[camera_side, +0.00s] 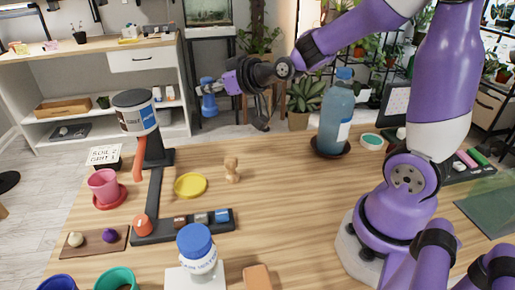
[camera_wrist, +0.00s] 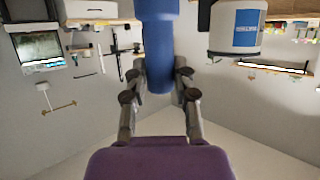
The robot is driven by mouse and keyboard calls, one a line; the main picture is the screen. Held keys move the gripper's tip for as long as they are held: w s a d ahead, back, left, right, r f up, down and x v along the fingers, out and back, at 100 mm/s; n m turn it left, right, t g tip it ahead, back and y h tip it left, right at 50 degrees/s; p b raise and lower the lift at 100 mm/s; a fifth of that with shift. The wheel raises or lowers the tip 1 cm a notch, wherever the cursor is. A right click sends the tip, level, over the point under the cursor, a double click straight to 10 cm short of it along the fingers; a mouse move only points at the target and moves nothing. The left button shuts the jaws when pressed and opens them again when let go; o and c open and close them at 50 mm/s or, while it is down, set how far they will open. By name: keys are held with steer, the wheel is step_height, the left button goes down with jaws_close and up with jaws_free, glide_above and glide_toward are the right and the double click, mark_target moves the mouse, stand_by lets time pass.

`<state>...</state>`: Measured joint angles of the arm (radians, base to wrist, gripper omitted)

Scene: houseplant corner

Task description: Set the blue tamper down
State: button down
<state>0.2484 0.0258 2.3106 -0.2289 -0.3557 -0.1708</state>
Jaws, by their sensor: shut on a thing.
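The blue tamper (camera_side: 209,103) hangs in the air at the upper left of the side view, roughly upright and well above table height. It also shows in the wrist view (camera_wrist: 160,45), running down from the top edge between my fingers. My gripper (camera_side: 222,84) is shut on it, with a finger on each side in the wrist view (camera_wrist: 160,84). The tamper's upper part is cut off in the wrist view. The wooden table (camera_side: 285,205) lies below and in front of it.
A labelled canister (camera_side: 135,112) stands on a dark stand near the tamper. A yellow disc (camera_side: 190,186), a wooden figure-like piece (camera_side: 231,170) and a pink pot (camera_side: 103,184) are on the table. A blue bottle (camera_side: 335,118) stands right. The table's middle is clear.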

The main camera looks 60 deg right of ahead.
steer(key=s+d+f+m+g+h, duration=0.25)
steer(key=f+m+h, duration=0.35)
steer(key=f, duration=0.3)
steer(key=s+d+r+m+g+h, duration=0.3)
steer(key=s+d+m+g+h, duration=0.1)
steer(key=s+m+g+h, duration=0.25)
steer(key=shift+m, duration=0.45)
steer(key=f, duration=0.7)
steer(key=shift+s+f, duration=0.35)
steer(key=c, duration=0.7)
jaws_free()
steer(key=shift+o, duration=0.2)
